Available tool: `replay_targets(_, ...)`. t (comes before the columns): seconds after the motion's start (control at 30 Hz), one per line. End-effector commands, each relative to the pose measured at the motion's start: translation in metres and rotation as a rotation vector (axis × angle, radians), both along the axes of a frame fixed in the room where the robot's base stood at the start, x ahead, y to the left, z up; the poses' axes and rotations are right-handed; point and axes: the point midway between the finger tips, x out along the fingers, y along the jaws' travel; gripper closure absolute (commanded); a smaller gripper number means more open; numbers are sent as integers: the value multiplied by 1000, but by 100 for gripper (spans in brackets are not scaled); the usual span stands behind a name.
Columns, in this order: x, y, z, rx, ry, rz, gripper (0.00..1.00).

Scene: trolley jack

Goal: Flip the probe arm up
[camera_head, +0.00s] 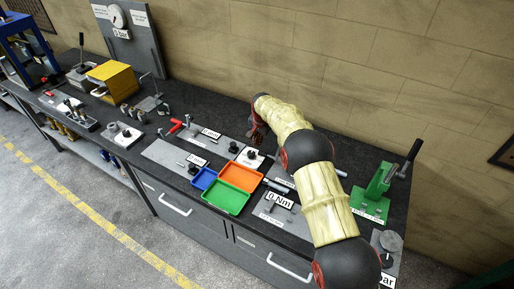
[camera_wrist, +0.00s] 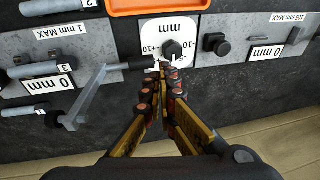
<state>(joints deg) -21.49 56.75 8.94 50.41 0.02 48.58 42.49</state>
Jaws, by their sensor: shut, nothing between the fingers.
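A small white plate (camera_wrist: 152,27) marked "mm" with a -10 to +10 scale carries a black knob (camera_wrist: 173,48) in the wrist view. The plate also shows in the head view (camera_head: 243,160). I cannot clearly make out which part is the probe arm; it may be hidden at my fingertips. My gripper (camera_wrist: 166,72) is shut and empty, its fingertips at the plate's wall-side edge, just short of the knob. I cannot tell whether they touch anything. In the head view my gripper (camera_head: 258,133) hangs low over the bench beside the plate.
A grey crank (camera_wrist: 98,83) with a black grip stands just left of my fingers in the wrist view. An orange tray (camera_wrist: 155,8) lies beyond the plate. Green (camera_head: 226,198) and blue (camera_head: 204,178) trays lie nearby. A green press (camera_head: 378,185) stands at the right. The brick wall is close behind.

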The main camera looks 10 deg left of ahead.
Motion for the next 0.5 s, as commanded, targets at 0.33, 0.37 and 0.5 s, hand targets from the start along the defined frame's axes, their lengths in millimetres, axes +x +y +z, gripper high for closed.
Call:
replay_targets(0.33, -12, 7, 59, -1, 4, 0, 100)
replay_targets(0.37, -13, 7, 63, -1, 3, 0, 100)
replay_targets(0.5, -14, 8, 72, -1, 4, -1, 100)
